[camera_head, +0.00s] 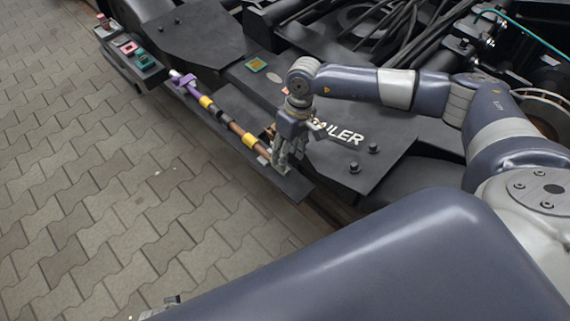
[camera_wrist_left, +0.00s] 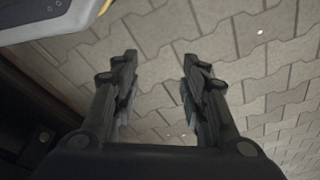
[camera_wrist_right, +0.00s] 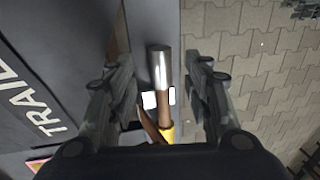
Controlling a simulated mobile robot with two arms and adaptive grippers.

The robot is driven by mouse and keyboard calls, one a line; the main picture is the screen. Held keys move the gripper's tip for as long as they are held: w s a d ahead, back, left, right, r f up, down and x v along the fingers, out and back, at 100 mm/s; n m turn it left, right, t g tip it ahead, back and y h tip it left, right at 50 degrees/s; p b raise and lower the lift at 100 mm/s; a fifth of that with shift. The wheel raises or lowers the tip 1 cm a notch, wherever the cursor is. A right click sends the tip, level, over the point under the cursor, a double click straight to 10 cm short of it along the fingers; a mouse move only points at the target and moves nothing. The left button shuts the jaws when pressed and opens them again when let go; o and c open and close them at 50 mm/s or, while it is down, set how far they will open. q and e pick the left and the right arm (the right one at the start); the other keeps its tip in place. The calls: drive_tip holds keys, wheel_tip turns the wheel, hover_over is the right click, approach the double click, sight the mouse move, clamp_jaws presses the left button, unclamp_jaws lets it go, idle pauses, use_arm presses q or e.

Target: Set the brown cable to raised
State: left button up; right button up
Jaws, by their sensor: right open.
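The brown cable (camera_head: 236,129) lies along a dark ledge at the side of the bogie, with yellow bands on it. In the right wrist view the brown cable (camera_wrist_right: 165,105) has a bare metal end pointing up the picture and a yellow band lower down. My right gripper (camera_head: 281,163) is at the near end of the cable, pointing down. In its wrist view the gripper (camera_wrist_right: 158,62) is open, with the metal end between its fingers in the picture; I see no contact. My left gripper (camera_wrist_left: 158,57) is open and empty above the paving.
A purple piece (camera_head: 186,82) sits at the cable's far end. A dark tray (camera_head: 116,60) with pink and teal blocks stands at the upper left. The bogie plate (camera_head: 330,157) with white lettering is beside my right gripper. Paving (camera_head: 90,190) on the left is clear.

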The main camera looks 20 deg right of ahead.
drive_tip(key=f, duration=0.3)
drive_tip(key=a+f, duration=0.1)
drive_tip(key=f, duration=0.1)
drive_tip(key=shift+s+f, duration=0.15)
drive_tip(key=shift+f, duration=0.05)
drive_tip(key=shift+r, duration=0.1)
clamp_jaws()
